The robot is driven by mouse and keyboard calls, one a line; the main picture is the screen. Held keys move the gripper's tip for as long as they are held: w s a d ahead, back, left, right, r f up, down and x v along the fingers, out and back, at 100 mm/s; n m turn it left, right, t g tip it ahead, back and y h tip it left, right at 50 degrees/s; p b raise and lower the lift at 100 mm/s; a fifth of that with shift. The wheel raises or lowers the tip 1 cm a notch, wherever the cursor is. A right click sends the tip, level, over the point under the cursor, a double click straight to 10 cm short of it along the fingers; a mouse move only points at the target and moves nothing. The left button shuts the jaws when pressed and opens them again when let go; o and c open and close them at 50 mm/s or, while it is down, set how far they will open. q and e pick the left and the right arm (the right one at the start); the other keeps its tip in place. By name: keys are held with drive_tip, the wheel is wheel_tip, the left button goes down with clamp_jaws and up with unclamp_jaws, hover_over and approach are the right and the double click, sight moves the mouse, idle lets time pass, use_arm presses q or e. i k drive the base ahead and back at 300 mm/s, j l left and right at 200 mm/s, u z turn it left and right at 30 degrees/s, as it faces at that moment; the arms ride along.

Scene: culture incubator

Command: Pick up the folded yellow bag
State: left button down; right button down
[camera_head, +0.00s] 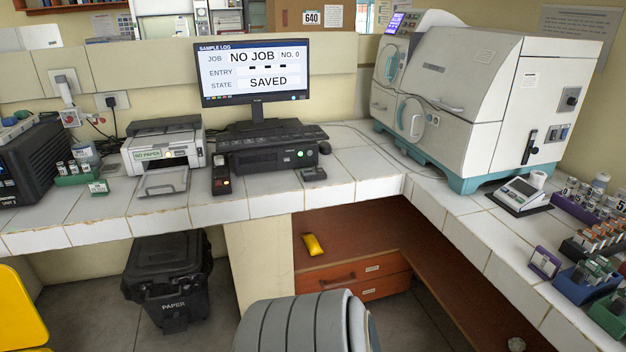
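The folded yellow bag (313,244) is small and lies on a reddish-brown wooden surface (350,235) under the white tiled counter. It sits near the left end of that surface, above a drawer front, and nothing covers it. Neither of my grippers shows in the head view, so where they are relative to the bag cannot be seen.
A grey ribbed rounded object (295,325) fills the bottom middle, in front of the drawer (350,280). The tiled counter (290,200) overhangs the bag. A black paper bin (168,280) stands left on the floor. A yellow object (15,310) is at the left edge.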

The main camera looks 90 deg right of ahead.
sight(312, 245)
drive_tip(key=z, duration=2.75)
